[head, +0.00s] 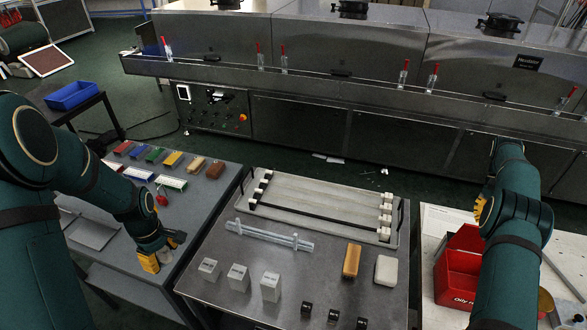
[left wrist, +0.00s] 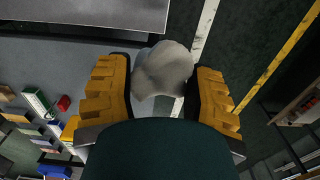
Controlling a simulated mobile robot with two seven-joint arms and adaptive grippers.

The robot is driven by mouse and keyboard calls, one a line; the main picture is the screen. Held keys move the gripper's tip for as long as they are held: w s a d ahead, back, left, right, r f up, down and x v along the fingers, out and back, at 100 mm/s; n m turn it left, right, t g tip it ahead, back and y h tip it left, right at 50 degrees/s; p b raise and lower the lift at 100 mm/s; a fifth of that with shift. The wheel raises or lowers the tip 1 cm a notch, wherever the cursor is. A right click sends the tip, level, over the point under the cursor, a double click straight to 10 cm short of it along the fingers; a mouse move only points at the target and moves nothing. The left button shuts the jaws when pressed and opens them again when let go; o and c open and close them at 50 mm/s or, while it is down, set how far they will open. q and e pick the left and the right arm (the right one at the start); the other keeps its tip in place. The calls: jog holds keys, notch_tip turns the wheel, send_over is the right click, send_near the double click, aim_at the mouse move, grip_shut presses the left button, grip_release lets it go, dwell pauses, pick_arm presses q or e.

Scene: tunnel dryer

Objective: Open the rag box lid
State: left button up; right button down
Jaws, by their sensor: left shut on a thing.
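The red rag box (head: 456,291), with a partly hidden "Oily" label, stands on the white table at the right. Its upper red part (head: 466,239) looks raised at the back, but my right arm covers the right side, so I cannot tell how the lid sits. My right gripper (head: 482,208) shows only as a yellow finger piece beside my arm, above and behind the box; its jaws are hidden. My left gripper (head: 160,258) is over the right edge of the left table, far from the box. In the left wrist view it is shut on a crumpled whitish rag (left wrist: 162,72).
A steel table (head: 215,285) in the middle holds a tray (head: 325,205), white blocks, a brush-like wooden block (head: 351,261) and small black pieces. The left table (head: 205,215) carries coloured blocks. The long steel dryer (head: 350,70) closes off the back.

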jog(key=shift+a+f, duration=0.25)
jog(key=shift+f, duration=0.3)
pick_arm(q)
jog(key=shift+f, duration=0.1)
pick_arm(e)
jog(key=c, duration=0.8)
grip_release()
jog(key=shift+w, duration=0.1)
pick_arm(q)
jog(key=shift+w, duration=0.2)
jog(key=shift+s, duration=0.1)
pick_arm(e)
jog(key=shift+d+r, duration=0.15)
jog(key=shift+r, duration=0.05)
